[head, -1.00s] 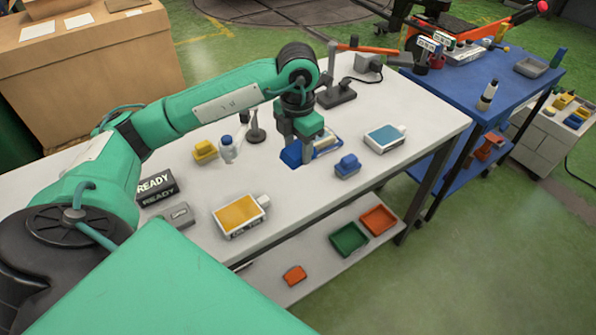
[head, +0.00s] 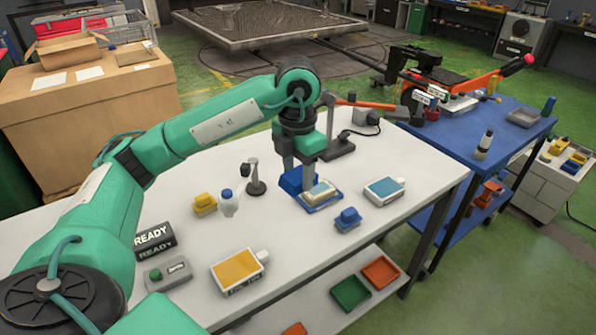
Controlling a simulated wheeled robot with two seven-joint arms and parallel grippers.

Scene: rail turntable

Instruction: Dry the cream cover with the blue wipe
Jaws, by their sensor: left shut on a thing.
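The cream cover (head: 320,190) lies in a blue holder on the white table (head: 240,170). My left gripper (head: 299,172) points down just behind and left of it, shut on a blue wipe (head: 290,182). The wipe is at the cover's left side. The fingers hide part of the wipe and the cover's far left corner, so I cannot tell whether wipe and cover touch. My right gripper is not in view.
A blue block (head: 347,219) and a blue-topped panel (head: 385,190) lie right of the cover. A yellow block (head: 204,204), a small bottle (head: 228,203) and a black stand (head: 255,180) are at left. An orange-yellow panel (head: 238,270) lies in front.

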